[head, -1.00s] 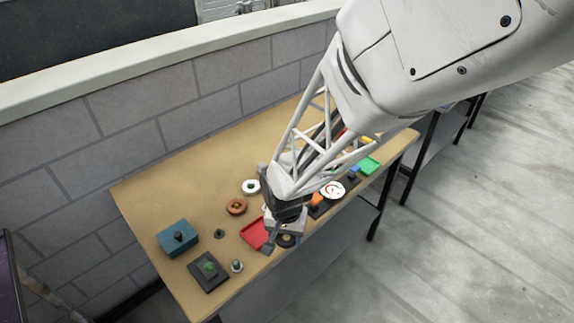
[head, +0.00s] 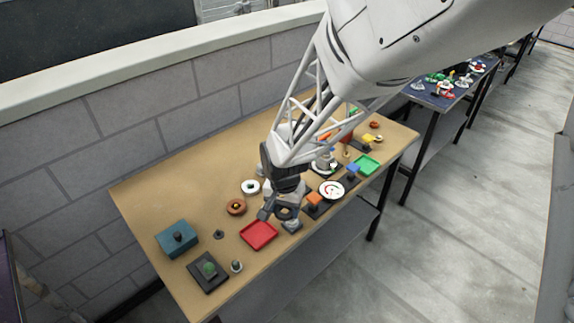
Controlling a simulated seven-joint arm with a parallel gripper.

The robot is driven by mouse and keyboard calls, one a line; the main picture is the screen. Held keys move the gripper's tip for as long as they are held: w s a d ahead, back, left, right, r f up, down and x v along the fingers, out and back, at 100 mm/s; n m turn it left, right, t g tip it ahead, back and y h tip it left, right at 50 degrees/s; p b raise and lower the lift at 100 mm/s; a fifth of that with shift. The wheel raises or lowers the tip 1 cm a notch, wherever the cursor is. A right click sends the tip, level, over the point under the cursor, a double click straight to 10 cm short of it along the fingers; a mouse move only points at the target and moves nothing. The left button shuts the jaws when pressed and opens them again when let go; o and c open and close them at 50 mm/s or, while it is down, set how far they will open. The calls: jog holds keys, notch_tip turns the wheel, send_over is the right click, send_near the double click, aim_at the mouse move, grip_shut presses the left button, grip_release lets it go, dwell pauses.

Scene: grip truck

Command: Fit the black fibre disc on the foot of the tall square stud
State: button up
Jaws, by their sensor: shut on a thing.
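My gripper (head: 275,211) is over the front middle of the brown table, just right of the red tray. It is shut on the black fibre disc (head: 285,213), a small dark ring seen at the fingertips. A small grey base (head: 292,227) shows just below and right of the disc. The gripper hides what stands on this base, so I cannot tell whether it is the tall square stud's foot. I cannot tell whether disc and base touch.
The red tray (head: 258,235) lies just left of the gripper. A teal box (head: 177,239) and a dark plate with a green knob (head: 209,272) are farther left.

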jog(key=w+r, duration=0.2)
jog(key=w, duration=0.3)
jog(key=w+d+r+m, duration=0.1)
jog(key=w+r, duration=0.1)
jog(key=w, duration=0.3)
jog(key=w+r+m, duration=0.1)
jog(key=w+r, duration=0.1)
jog(key=w, duration=0.3)
jog(key=shift+w+d+r, duration=0.1)
jog(key=shift+w+d, duration=0.2)
jog(key=shift+d, duration=0.05)
jog(key=shift+f, duration=2.45)
jog(key=shift+f, duration=2.85)
dwell(0.8)
